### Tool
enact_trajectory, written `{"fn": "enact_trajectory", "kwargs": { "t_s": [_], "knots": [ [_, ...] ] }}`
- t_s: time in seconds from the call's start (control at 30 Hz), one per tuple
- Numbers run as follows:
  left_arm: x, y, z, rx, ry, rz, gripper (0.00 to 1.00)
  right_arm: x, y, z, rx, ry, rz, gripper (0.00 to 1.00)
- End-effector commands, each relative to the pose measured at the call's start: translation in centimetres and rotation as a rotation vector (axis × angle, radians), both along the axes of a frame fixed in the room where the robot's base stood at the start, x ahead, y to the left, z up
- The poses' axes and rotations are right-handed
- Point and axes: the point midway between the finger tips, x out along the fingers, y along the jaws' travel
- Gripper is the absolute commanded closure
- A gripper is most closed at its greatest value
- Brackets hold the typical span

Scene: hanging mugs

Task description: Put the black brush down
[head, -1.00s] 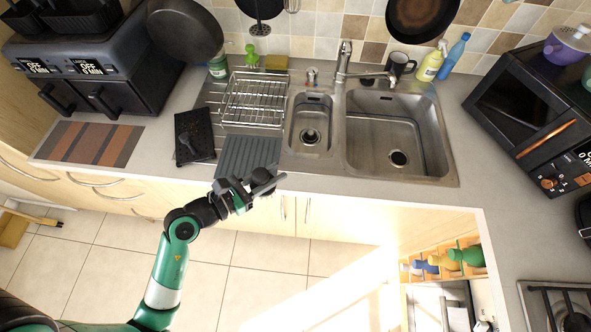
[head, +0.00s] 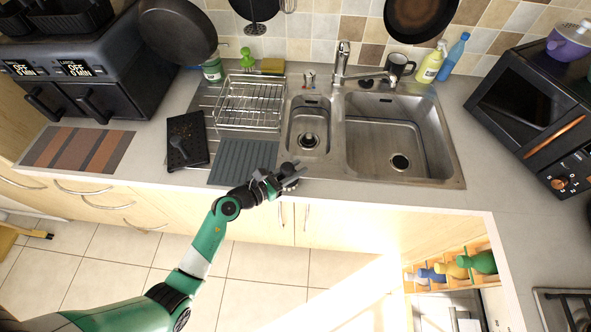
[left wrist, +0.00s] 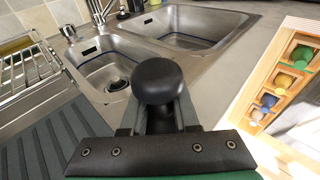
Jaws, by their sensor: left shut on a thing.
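The black brush shows as a rounded black knob in the left wrist view (left wrist: 158,82), between the fingers of my left gripper. In the head view the brush (head: 287,169) is a small dark shape at the fingertips. My left gripper (head: 290,178) is shut on it, over the counter's front edge, just right of the grey ridged drainer mat (head: 243,160) and in front of the small sink basin. The lower part of the brush is hidden by the gripper. My right gripper is not in view.
A black tray (head: 195,126) with a dark grey utensil (head: 178,147) lies left of the mat. A wire dish rack (head: 252,100) stands behind the mat. The double sink (head: 398,177) is to the right. A striped mat (head: 85,150) lies at left.

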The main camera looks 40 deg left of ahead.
Motion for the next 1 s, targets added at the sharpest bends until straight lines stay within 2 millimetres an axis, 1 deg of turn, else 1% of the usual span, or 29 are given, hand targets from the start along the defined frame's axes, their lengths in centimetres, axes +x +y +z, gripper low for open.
{"fn": "enact_trajectory", "kwargs": {
  "t_s": [0.13,0.27,0.3,0.43,0.47,0.67,0.8,0.87,0.97,1.0],
  "knots": [
    [0.0,0.0,0.2,0.000,-0.002,0.001,1.00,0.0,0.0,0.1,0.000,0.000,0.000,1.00],
    [0.0,0.0,-0.2,0.000,-0.001,0.001,1.00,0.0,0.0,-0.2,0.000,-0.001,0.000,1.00],
    [0.0,0.0,-0.1,0.000,-0.001,0.000,0.66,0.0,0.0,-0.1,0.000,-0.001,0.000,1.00],
    [0.0,0.0,-0.1,0.000,-0.001,0.000,0.43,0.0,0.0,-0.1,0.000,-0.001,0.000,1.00],
    [0.0,0.0,-0.1,0.000,-0.001,0.000,0.41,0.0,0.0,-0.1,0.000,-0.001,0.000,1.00],
    [0.0,0.0,-0.1,0.000,-0.001,0.000,0.41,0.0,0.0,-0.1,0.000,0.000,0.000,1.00],
    [-0.2,0.0,0.4,0.001,-0.001,0.001,0.41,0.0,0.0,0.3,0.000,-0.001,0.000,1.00],
    [-0.9,0.2,0.4,0.001,0.000,0.003,0.41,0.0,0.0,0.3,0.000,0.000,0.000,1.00],
    [-2.9,0.4,0.8,-0.001,0.000,0.004,0.41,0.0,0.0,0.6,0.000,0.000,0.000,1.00],
    [-3.8,0.5,1.0,-0.001,0.001,0.004,0.41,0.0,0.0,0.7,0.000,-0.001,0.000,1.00]
  ]
}}
